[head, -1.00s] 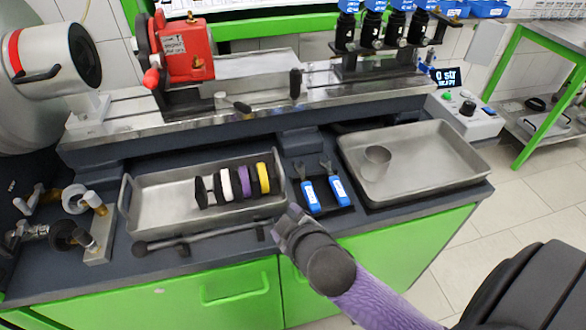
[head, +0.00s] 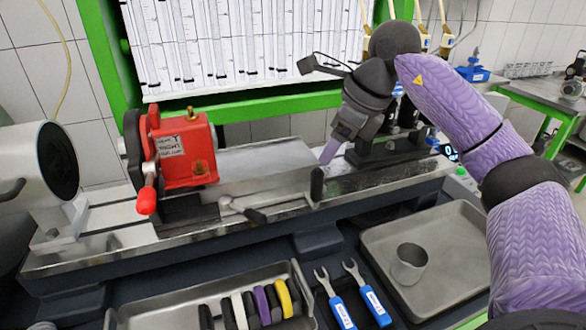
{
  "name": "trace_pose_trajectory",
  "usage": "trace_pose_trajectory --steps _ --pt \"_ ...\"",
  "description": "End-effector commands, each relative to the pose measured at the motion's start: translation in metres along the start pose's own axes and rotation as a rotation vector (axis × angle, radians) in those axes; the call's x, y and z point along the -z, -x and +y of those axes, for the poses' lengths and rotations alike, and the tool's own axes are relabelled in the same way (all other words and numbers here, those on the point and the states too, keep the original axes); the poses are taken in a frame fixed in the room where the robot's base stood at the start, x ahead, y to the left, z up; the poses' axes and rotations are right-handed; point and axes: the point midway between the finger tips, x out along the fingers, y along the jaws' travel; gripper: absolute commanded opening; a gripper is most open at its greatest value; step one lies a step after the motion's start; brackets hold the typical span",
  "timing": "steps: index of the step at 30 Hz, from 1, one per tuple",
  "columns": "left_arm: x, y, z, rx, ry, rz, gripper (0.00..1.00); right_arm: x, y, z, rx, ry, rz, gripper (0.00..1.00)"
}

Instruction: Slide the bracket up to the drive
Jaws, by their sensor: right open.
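The red pump (head: 190,152) stands upright on the rail of the bench, left of the middle. Its dark bracket (head: 183,214) sits under it on the rail. The drive (head: 28,165), a white and grey cylinder with a dark round face, is at the left end, with a gap between it and the pump. My right gripper (head: 329,152) hangs over the right part of the rail, well to the right of the pump, near a short black upright handle (head: 317,184). Its jaws are open, partly hidden and seem empty. My left gripper is out of view.
In front are a tray of coloured rings (head: 150,318), two blue-handled wrenches (head: 372,301) and a tray (head: 455,250) with a metal cup (head: 409,265). Dark valves stand behind my right gripper.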

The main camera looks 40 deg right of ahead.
Motion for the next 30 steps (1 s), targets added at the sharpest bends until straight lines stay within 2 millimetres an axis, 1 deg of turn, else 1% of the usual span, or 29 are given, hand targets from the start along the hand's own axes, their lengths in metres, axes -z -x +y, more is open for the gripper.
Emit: trace_pose_trajectory --steps 2,9,12,16,24,29,30 --pt "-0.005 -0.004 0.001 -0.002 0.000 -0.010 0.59 0.003 -0.008 -0.001 0.004 -0.003 0.010 0.71" --pt "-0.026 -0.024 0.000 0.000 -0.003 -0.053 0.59 0.004 -0.067 0.000 -0.002 -0.002 0.011 0.71" --pt "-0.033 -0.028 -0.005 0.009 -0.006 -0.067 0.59 0.003 -0.085 0.000 -0.001 -0.001 0.009 0.71" --pt "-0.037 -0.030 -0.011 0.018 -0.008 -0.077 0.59 0.002 -0.097 0.000 0.000 0.000 0.007 0.71" --pt "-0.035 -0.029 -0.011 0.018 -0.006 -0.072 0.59 0.001 -0.098 0.000 0.001 0.000 0.005 0.71" --pt "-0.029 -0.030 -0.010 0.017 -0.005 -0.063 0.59 0.001 -0.098 0.000 0.001 0.000 0.005 0.38" --pt "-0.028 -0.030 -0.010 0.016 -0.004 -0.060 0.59 0.001 -0.098 0.000 0.001 0.000 0.005 0.29"
